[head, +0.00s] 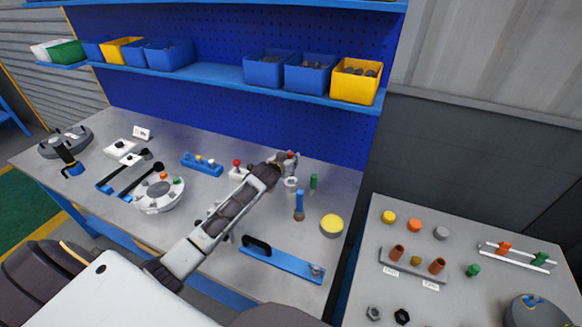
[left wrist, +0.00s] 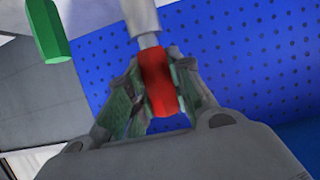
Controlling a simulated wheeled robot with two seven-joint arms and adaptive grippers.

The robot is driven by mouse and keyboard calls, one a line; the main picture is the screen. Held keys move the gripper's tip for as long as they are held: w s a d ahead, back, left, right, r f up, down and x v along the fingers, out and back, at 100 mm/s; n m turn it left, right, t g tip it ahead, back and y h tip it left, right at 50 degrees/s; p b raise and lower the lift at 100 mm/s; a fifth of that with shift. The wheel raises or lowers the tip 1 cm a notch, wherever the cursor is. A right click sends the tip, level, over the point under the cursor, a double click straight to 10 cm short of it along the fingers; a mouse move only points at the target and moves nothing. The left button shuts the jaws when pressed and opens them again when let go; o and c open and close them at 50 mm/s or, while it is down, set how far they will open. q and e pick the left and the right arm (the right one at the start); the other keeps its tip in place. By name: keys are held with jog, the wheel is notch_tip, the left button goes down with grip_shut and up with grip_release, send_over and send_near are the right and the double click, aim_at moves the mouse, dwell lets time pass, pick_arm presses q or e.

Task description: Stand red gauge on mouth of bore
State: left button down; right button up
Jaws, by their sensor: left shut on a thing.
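My left gripper (head: 290,161) is shut on the red gauge (head: 290,155) over the back of the bench. In the left wrist view the red handle of the gauge (left wrist: 160,85) sits between the fingers (left wrist: 158,90), with a grey metal pin running out from it. A small pale ring-shaped part (head: 290,185) stands on the bench just below the gripper. It appears to have an opening at its top, perhaps the bore. The gauge looks apart from it. A green gauge (head: 313,182) stands upright to its right, and also shows in the left wrist view (left wrist: 47,32). My right gripper is not in view.
A blue-handled tool (head: 299,206) and a yellow-topped round part (head: 331,225) stand to the right. A blue bar with a black handle (head: 282,262) lies in front. A round flanged part (head: 159,194) sits left. A bin shelf (head: 215,76) hangs behind.

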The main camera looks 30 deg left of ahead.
pick_arm(q)
jog(key=shift+f, duration=1.85)
jog(key=shift+f, duration=0.15)
jog(key=c, duration=1.3)
grip_release()
jog(key=shift+o, duration=0.2)
jog(key=shift+r, duration=0.2)
jog(key=shift+s+r, duration=0.1)
jog(key=shift+s, duration=0.55)
jog(key=v, duration=1)
jog(key=shift+s+r, duration=0.2)
jog(key=shift+s, duration=0.1)
